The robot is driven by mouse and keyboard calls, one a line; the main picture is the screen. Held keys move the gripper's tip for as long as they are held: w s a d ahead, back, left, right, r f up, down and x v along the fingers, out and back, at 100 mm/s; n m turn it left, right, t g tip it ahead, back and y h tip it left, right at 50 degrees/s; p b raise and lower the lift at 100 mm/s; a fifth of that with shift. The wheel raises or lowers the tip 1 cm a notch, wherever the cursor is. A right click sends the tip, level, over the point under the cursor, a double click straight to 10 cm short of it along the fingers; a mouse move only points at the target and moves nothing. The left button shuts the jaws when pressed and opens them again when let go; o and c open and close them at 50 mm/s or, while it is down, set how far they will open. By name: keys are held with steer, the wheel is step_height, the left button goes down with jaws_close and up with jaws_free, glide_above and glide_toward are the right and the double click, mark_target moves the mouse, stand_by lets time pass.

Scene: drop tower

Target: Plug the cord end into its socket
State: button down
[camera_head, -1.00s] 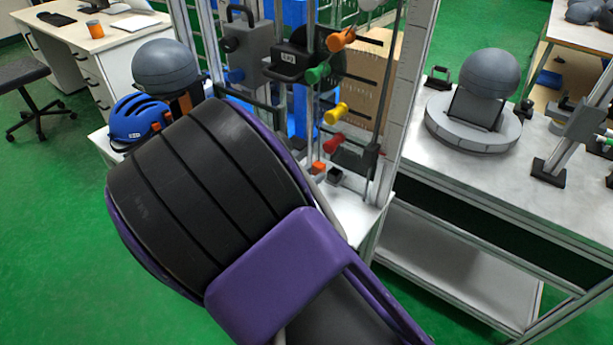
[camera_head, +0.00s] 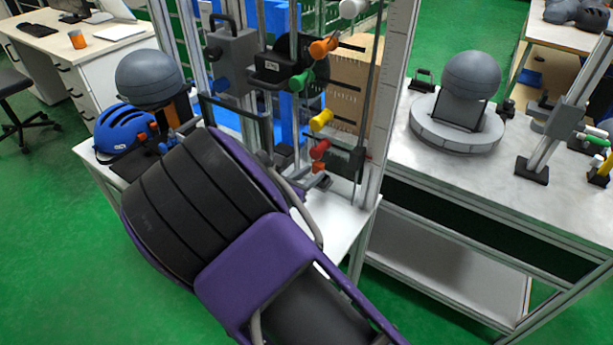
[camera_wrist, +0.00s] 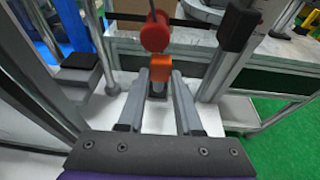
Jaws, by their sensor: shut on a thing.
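In the wrist view my gripper (camera_wrist: 160,92) has its two grey fingers close around a small piece with an orange end (camera_wrist: 161,68), which seems to be the cord end. A red round knob (camera_wrist: 154,36) is just beyond and above the orange end; I cannot tell whether they touch. In the head view the red knob (camera_head: 320,149) is low on the tower, with a small orange piece (camera_head: 319,167) just under it. My arm hides most of my gripper there. I cannot tell which part is the socket.
The tower's metal frame (camera_head: 397,90) rises around the work spot, with yellow (camera_head: 321,120), green (camera_head: 302,80) and orange (camera_head: 323,46) knobs higher up. A blue helmet (camera_head: 124,128) lies at left. A side bench (camera_head: 425,165) stands right. Green floor is open at left.

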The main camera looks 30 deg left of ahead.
steer(key=shift+w+d+p, duration=0.15)
steer(key=shift+w+p, duration=0.15)
steer(key=shift+w, duration=0.75)
steer(key=shift+w+f, duration=0.1)
steer(key=shift+w, duration=0.1)
steer(key=shift+f+b, duration=0.85)
steer(key=shift+f, duration=0.3)
steer(key=shift+s+f, duration=0.15)
steer(key=shift+f, duration=0.2)
steer(key=c, duration=0.5)
jaws_free()
steer(key=s, duration=0.7)
steer(key=shift+a, duration=0.35)
steer(key=shift+r, duration=0.1)
